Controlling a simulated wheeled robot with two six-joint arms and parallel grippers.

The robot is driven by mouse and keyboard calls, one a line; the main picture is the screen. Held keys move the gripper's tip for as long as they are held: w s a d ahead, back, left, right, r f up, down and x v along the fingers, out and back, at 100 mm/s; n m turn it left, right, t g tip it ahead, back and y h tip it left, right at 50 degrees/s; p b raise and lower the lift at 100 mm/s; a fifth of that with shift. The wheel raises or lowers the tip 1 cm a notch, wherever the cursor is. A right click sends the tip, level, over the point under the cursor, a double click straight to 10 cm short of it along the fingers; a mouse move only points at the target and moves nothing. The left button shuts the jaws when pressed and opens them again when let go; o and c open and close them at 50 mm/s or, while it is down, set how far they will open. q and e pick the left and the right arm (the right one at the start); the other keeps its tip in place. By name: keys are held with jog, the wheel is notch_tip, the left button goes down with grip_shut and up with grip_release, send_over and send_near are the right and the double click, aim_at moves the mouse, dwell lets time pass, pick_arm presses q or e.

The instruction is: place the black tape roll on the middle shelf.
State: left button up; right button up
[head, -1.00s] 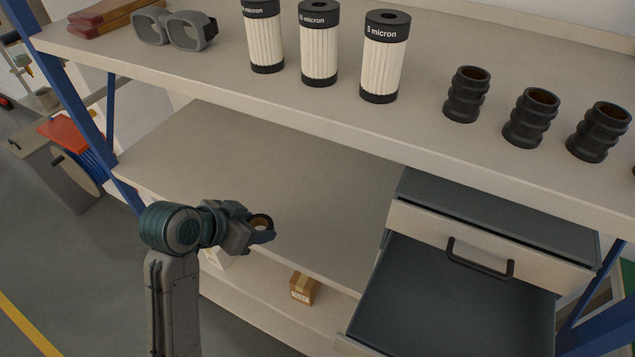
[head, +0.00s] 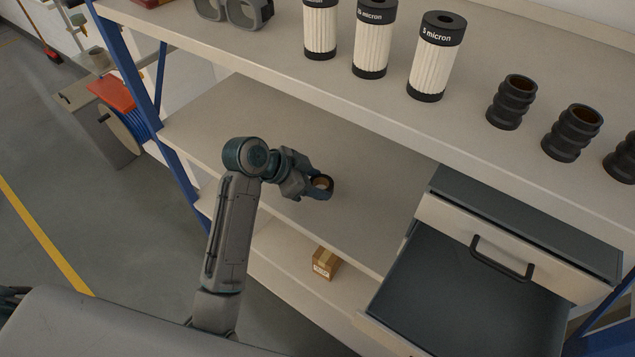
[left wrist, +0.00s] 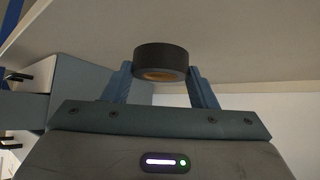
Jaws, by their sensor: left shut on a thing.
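The black tape roll (head: 321,183) is a small dark ring with a tan core. My left gripper (head: 318,188) is shut on it, over the middle shelf (head: 350,160) in the head view. In the left wrist view the tape roll (left wrist: 160,61) sits between the two blue fingers of the left gripper (left wrist: 161,80). A pale shelf surface shows behind it there. I cannot tell how much gap there is between the roll and the middle shelf. My right gripper is not seen in the head view.
An open drawer unit (head: 490,285) stands at the right end of the middle shelf. The upper shelf (head: 300,70) overhangs, holding white filters (head: 436,62) and black ribbed couplings (head: 511,101). A small cardboard box (head: 326,262) lies on the lower shelf. The middle shelf is otherwise bare.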

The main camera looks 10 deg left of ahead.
pick_arm(q)
jog(key=shift+w, duration=0.45)
jog(key=shift+d+f, duration=0.1)
jog(key=shift+f, duration=0.15)
notch_tip(320, 180, down, 2)
jog(key=shift+f+p, duration=0.1)
jog(key=shift+p, duration=0.65)
jog(key=shift+f, duration=0.5)
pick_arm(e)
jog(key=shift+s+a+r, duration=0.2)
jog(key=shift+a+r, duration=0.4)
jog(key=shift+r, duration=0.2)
pick_arm(q)
jog(key=shift+f, duration=0.1)
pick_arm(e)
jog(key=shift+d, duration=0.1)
pick_arm(q)
jog(key=o, duration=1)
jog(key=shift+c, duration=0.2)
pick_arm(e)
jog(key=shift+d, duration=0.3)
